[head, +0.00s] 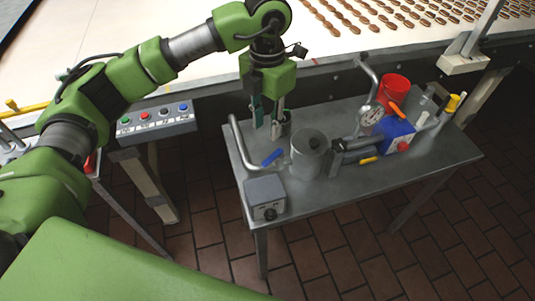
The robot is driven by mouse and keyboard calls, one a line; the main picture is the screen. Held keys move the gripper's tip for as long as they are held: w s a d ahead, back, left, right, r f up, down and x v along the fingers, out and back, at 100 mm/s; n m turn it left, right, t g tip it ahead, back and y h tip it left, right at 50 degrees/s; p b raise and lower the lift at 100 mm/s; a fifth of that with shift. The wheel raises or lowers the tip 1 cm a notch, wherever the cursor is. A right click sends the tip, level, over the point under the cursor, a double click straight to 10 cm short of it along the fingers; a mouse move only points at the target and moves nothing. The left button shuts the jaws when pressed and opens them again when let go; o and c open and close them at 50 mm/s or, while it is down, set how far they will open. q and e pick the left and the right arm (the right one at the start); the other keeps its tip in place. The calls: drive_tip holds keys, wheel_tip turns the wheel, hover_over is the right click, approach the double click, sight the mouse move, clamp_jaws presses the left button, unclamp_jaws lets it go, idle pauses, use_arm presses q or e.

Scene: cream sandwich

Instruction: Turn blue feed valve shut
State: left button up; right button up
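The blue feed valve shows as a short blue lever (272,157) low on the metal table, between a bent steel pipe (238,145) and a steel pot (308,155). The lever lies slanted, its right end higher than its left. My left gripper (267,125) points down just above and behind the lever in the picture, apart from it. Its two fingers are spread with nothing seen between them. The valve body under the lever is too small to make out. My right gripper is out of view.
A grey control box (266,197) stands at the table's front left corner. A gauge (371,118), red bucket (393,90), blue box (393,135) and yellow-handled part (368,160) crowd the right. A button panel (155,123) is left; the conveyor (340,45) runs behind.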

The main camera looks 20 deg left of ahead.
sight(267, 161)
use_arm(q)
wheel_tip(267, 161, down, 11)
drive_tip(key=p, duration=0.3)
drive_tip(key=shift+f, duration=0.55)
clamp_jaws()
